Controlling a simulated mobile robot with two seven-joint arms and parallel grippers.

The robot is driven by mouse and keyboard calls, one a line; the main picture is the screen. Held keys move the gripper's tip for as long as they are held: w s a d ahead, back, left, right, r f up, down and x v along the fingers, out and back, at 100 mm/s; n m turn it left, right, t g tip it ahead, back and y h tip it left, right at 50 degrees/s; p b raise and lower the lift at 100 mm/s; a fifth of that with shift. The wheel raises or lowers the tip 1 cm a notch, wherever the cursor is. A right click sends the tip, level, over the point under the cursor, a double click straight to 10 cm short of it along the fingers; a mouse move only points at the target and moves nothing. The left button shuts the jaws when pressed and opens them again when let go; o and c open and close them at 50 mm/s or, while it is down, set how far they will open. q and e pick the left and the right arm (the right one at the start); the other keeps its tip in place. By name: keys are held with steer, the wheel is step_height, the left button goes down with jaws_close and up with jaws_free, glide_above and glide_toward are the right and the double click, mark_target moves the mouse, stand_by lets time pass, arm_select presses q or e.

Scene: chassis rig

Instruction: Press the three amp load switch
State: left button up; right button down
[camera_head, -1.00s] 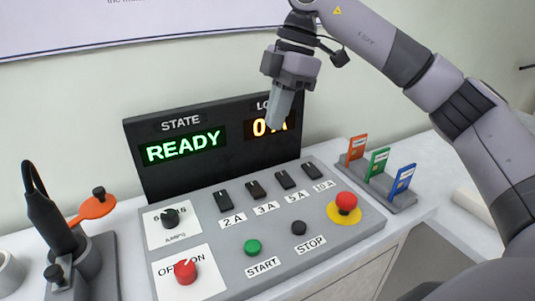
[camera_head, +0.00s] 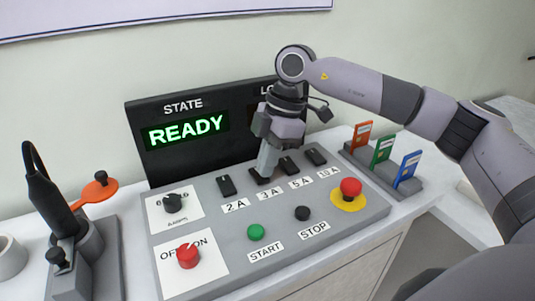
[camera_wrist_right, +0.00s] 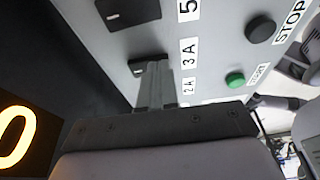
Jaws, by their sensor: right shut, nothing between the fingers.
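The three amp load switch (camera_head: 259,176) is a black rocker on the grey sloped panel, above the "3 A" label (camera_head: 270,193). My right gripper (camera_head: 264,176) is shut and empty, pointing down with its fingertips at this switch and covering part of it. In the right wrist view the fingers (camera_wrist_right: 155,88) reach the three amp switch (camera_wrist_right: 147,62), and they seem to touch it; whether it is pressed down I cannot tell. The left gripper is not in view.
The 2 A switch (camera_head: 226,186) and 5 A switch (camera_head: 289,166) stand close on either side. A red stop button (camera_head: 350,188) and green start button (camera_head: 256,232) sit lower on the panel.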

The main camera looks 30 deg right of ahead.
steer(key=shift+s+f, duration=0.1)
steer(key=shift+f, duration=0.15)
stand_by(0.3)
steer(key=shift+w+r+p, duration=0.2)
steer(key=shift+w+p, duration=0.15)
steer(key=shift+p, duration=0.05)
steer(key=shift+w, duration=0.45)
